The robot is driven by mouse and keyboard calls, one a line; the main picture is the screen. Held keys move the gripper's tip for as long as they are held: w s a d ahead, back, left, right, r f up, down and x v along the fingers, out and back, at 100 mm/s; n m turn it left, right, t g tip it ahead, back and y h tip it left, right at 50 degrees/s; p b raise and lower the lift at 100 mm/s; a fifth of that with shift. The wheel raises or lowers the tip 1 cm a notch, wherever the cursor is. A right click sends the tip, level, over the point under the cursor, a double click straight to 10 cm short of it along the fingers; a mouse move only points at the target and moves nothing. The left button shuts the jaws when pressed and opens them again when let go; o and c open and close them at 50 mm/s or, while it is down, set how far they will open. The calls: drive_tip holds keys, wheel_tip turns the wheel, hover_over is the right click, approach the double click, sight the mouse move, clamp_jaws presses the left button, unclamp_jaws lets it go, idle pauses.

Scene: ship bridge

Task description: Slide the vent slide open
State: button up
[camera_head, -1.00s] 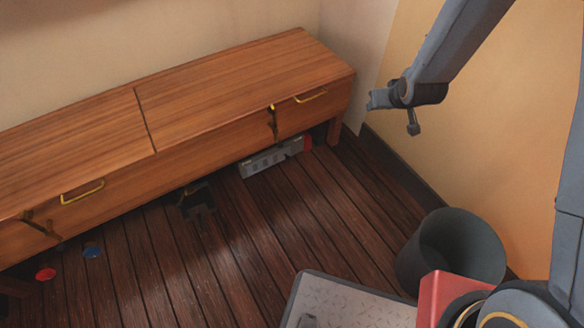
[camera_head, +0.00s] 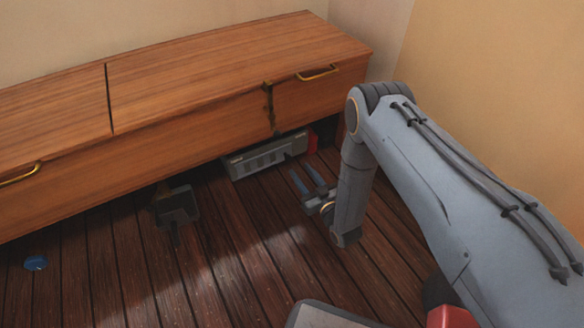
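A grey slotted vent unit (camera_head: 262,158), which looks like the vent with its slide, sits low under the right part of the wooden bench. The bench's overhang and shadow cover its top edge, and I cannot make out the slide's position. My gripper (camera_head: 307,178) is low over the floor, in front and to the right of the vent. Its two fingers are apart, point toward the bench and hold nothing. A gap shows between the fingertips and the vent.
The long wooden bench (camera_head: 195,72) overhangs the vent. A red object (camera_head: 312,141) is at the vent's right end. A dark object (camera_head: 177,203) stands on the floor to the left, and a blue disc (camera_head: 36,263) lies further left. Floor before the vent is clear.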

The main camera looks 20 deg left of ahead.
sight(289, 159)
drive_tip(key=shift+s+f+b+x, duration=0.15)
drive_tip(key=shift+b+x, duration=0.8)
drive_tip(key=shift+x, duration=0.95)
drive_tip(key=shift+s+f+b+x, duration=0.1)
drive_tip(key=shift+b+x, duration=0.8)
drive_tip(key=shift+x, duration=1)
drive_tip(key=shift+a, duration=0.2)
clamp_jaws()
